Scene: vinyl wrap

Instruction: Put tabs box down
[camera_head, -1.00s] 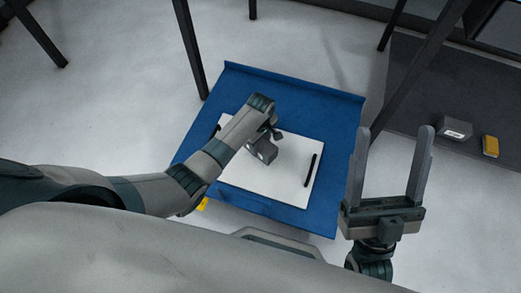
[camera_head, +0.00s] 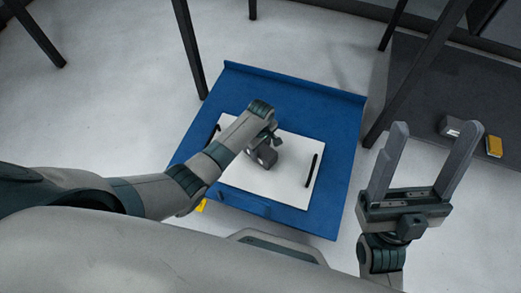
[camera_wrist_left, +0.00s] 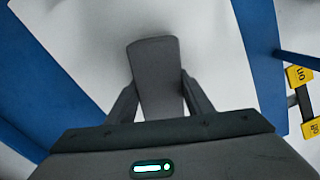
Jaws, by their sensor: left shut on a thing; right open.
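The tabs box, a small dark grey block (camera_head: 267,157), is over the white board (camera_head: 238,178) on the blue tray (camera_head: 330,120). My left gripper (camera_head: 260,147) is shut on it from above; the arm partly hides the grip in the head view. In the left wrist view, the grey box (camera_wrist_left: 157,75) sits between the fingers against the white surface. I cannot tell whether it touches the board. My right gripper (camera_head: 435,128) is open and empty, to the right of the tray.
The white board has black handles (camera_head: 312,171) on two sides. A dark table (camera_head: 415,85) at the right bears a grey box with a white label (camera_head: 450,127) and a yellow box (camera_head: 494,146). Dark posts (camera_head: 190,50) stand behind the tray. Yellow tags show in the left wrist view (camera_wrist_left: 299,77).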

